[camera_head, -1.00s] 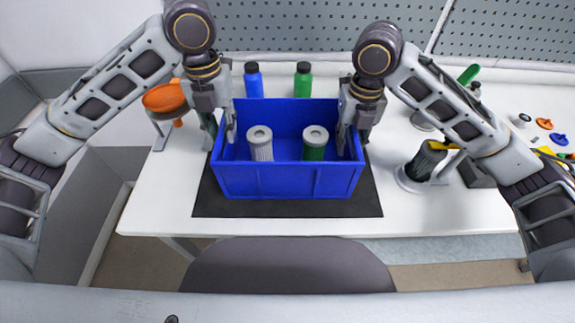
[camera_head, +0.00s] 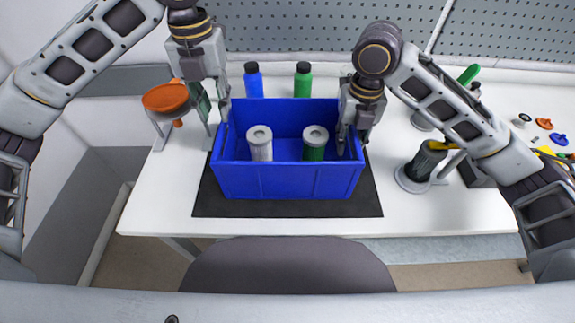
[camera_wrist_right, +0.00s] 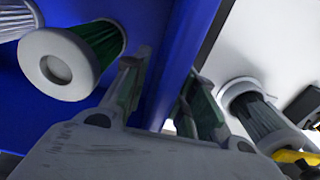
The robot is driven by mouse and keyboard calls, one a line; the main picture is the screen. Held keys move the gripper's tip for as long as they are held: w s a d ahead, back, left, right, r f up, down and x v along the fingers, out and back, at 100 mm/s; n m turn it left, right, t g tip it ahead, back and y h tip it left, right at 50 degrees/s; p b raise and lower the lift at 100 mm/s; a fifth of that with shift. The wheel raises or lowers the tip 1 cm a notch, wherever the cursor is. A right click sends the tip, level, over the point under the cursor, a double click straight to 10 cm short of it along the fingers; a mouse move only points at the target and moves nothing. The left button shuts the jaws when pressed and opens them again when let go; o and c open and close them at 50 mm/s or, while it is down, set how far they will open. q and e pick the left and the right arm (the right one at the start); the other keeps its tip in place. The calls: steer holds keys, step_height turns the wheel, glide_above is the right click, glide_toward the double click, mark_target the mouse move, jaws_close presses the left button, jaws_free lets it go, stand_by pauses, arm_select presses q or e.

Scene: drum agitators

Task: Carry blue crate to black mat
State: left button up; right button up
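The blue crate (camera_head: 286,182) sits upright on the black mat (camera_head: 285,208), with mat showing around its front and sides. A grey-white canister (camera_head: 259,148) and a green canister (camera_head: 315,152) with a white top stand inside it. My left gripper (camera_head: 214,117) is open and empty, raised at the crate's left wall. My right gripper (camera_head: 352,142) is at the right wall. In the right wrist view its fingers (camera_wrist_right: 165,95) stand apart, one inside and one outside the wall, with visible gaps, so it looks open.
A blue bottle (camera_head: 254,82) and a green bottle (camera_head: 303,82) stand behind the crate. An orange bowl (camera_head: 166,97) on a stand is at left. A dark cylinder in a round holder (camera_head: 420,168) is at right. A chair back (camera_head: 288,266) is in front.

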steer(key=shift+r, duration=0.15)
stand_by(0.5)
steer(key=shift+r, duration=5.8)
